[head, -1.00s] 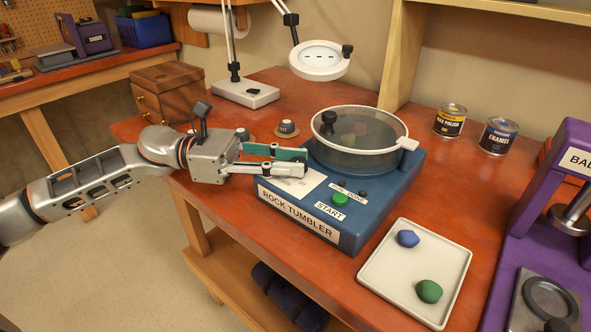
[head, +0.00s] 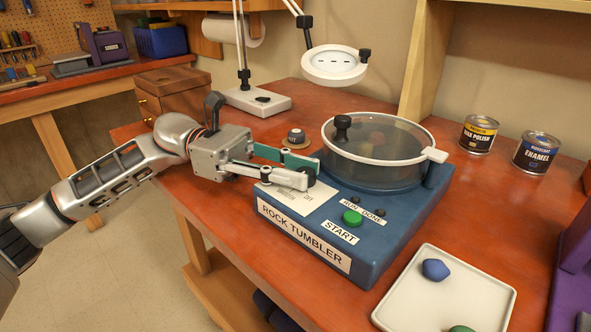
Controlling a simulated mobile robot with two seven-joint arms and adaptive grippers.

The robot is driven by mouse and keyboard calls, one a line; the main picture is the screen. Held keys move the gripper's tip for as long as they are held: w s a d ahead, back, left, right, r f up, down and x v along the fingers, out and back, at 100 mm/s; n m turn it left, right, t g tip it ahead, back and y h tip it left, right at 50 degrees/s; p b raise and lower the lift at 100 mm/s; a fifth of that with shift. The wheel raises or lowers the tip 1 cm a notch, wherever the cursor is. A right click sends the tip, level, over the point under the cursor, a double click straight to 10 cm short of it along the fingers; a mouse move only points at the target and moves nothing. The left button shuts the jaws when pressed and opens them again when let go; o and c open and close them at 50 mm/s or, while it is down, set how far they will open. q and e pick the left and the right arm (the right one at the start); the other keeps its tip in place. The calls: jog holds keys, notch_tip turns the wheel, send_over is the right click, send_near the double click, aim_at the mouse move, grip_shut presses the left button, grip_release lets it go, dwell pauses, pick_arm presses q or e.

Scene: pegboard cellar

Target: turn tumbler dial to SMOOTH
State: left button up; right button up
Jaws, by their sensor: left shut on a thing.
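The rock tumbler (head: 372,240) is a blue box on the orange-brown bench, with a clear round drum (head: 375,145) and a closed lid. A white dial plate (head: 302,205) lies on its top left. My left gripper (head: 308,176) is over that plate from the left, its fingers shut on the dark tumbler dial, which is mostly hidden between the fingertips. I cannot read where the dial points. The green START button (head: 352,217) sits right of the plate, near the RUN and DONE lamps. My right gripper is out of view.
A white tray (head: 408,318) with a blue stone (head: 435,269) and a partly cut-off green stone (head: 461,328) is at front right. Two cans (head: 479,134) stand behind. A magnifier lamp (head: 334,66) hangs over the back. A small dark knob-like item (head: 296,138) sits behind the gripper.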

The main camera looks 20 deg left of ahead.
pick_arm(q)
jog(key=o, duration=1.1)
jog(key=shift+r, duration=0.1)
jog(key=shift+a, duration=0.1)
jog(key=a, duration=1.1)
jog(key=shift+w+a, duration=0.25)
jog(key=shift+a, duration=0.15)
